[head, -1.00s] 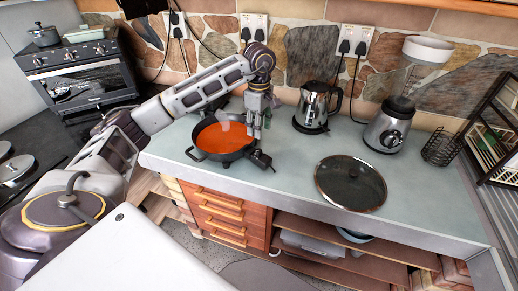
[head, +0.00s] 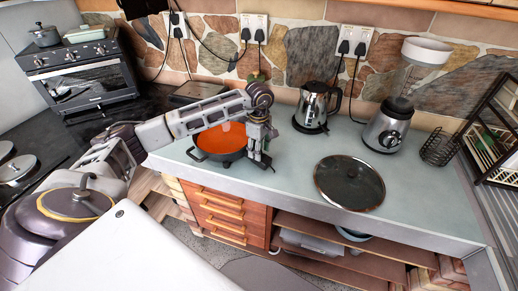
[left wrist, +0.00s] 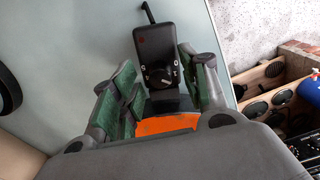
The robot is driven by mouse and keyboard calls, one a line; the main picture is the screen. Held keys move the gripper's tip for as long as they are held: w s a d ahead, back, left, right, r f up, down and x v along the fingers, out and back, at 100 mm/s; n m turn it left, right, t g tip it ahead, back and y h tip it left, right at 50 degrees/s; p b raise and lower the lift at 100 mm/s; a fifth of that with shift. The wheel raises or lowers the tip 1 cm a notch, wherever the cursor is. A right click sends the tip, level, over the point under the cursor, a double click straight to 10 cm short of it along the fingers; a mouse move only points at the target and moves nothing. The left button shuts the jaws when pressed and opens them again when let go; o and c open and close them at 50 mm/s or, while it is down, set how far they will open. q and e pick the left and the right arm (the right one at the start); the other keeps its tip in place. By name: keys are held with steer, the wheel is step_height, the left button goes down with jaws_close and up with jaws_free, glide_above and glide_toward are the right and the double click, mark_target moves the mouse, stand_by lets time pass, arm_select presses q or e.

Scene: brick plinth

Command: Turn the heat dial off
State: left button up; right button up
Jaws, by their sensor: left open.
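The heat dial (left wrist: 159,78) is a dark round knob with white marks beside it, on a black control box (left wrist: 155,42) attached to the electric pan. The pan (head: 217,157) holds orange-red liquid (head: 222,139) and stands on the counter. My left gripper (head: 260,160) is low at the pan's right front side and hides most of the box in the head view. In the left wrist view my left gripper (left wrist: 155,62) is open, with its green-padded fingers on either side of the box and dial. I cannot tell whether a finger touches the box.
A glass lid (head: 349,183) lies on the counter (head: 300,172) right of the pan. A kettle (head: 312,107), a blender (head: 390,125) and a wire basket (head: 438,148) stand further right. The counter's front edge is close to the gripper. Wall sockets with cables are behind.

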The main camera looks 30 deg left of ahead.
steer(key=shift+d, duration=0.2)
arm_select(q)
jaws_close()
arm_select(e)
steer(key=shift+a, duration=0.2)
steer(key=shift+a+f, duration=0.1)
steer(key=shift+a, duration=0.05)
